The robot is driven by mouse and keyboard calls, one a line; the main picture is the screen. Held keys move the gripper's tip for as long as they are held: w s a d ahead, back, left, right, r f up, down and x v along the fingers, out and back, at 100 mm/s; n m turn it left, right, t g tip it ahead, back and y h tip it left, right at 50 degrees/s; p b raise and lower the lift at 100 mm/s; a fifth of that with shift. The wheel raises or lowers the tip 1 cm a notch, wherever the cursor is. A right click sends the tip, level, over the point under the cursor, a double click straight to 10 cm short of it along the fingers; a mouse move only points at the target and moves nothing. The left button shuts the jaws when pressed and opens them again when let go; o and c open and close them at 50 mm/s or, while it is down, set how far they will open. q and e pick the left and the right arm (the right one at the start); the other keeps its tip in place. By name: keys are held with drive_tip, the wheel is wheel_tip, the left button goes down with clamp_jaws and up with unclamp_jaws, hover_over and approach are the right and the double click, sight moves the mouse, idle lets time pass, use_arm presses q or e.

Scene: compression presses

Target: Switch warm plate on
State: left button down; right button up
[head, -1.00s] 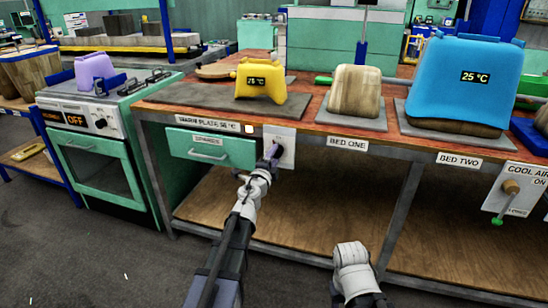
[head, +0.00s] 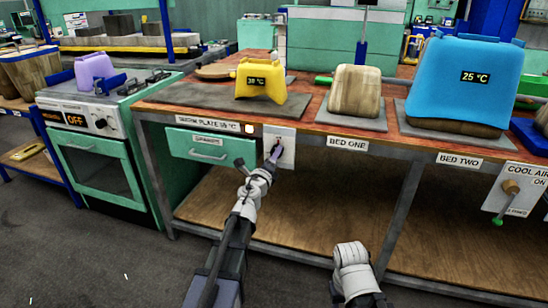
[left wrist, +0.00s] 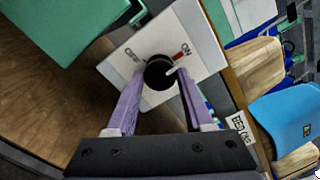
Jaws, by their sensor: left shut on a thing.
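The warm plate (head: 195,99) is a dark flat slab on the bench, with a yellow pack (head: 262,79) on it. Its label (head: 208,127) is on the bench's front edge, beside a small pale square light. A white switch panel (head: 286,140) is right of the label. My left gripper (head: 273,155) is at this panel. In the left wrist view, its purple fingers are on both sides of the round black knob (left wrist: 159,73), shut on it. The knob's red mark points toward ON. My right gripper (head: 352,256) is low in front of the bench; its fingers cannot be made out.
A green drawer (head: 210,149) is left of the panel. BED ONE (head: 346,144) and BED TWO (head: 459,160) labels are to the right. A blue pack (head: 470,85) and a cool air panel (head: 515,192) are at the right. A green oven (head: 97,165) stands at the left.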

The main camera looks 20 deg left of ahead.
idle(0.4)
use_arm(q)
drive_tip(key=shift+c, duration=1.4)
unclamp_jaws()
drive_tip(key=shift+s, duration=0.1)
drive_tip(key=s, duration=0.7)
drive_tip(key=shift+s, duration=0.35)
drive_tip(key=shift+a, duration=0.1)
